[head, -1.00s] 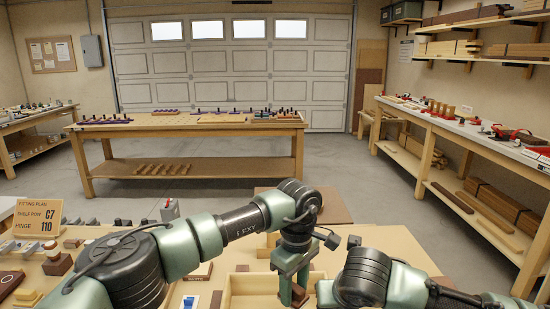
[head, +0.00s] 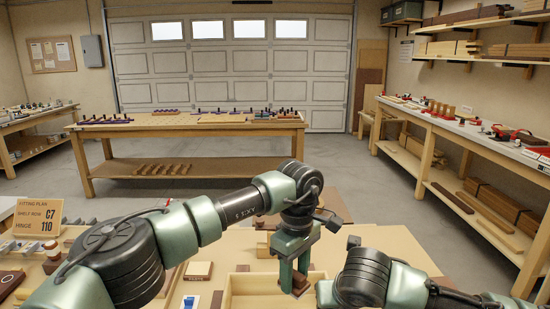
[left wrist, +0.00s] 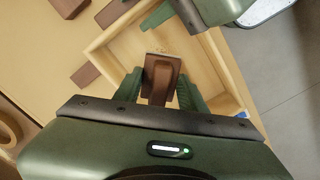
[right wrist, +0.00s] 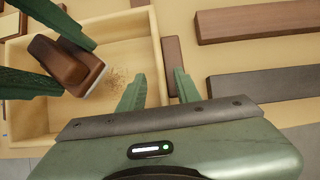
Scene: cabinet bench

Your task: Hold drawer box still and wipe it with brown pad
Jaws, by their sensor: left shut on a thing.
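The drawer box (head: 228,289), a pale open wooden tray, stands on the bench before me; it also shows in the left wrist view (left wrist: 108,58) and the right wrist view (right wrist: 75,28). My left gripper (left wrist: 161,88) is shut on the brown pad (left wrist: 163,70) and holds it inside the box. The pad also shows in the right wrist view (right wrist: 62,62), tilted, beside a speckled patch of dust (right wrist: 118,77) on the box floor. My right gripper (right wrist: 160,78) has its fingers on either side of a box wall; whether they press on it is unclear.
Brown and dark grey bars (right wrist: 250,22) lie on the bench beside the box. A sign (head: 38,217) and small fittings stand at the left. A blue-and-white piece (head: 190,302) lies left of the box.

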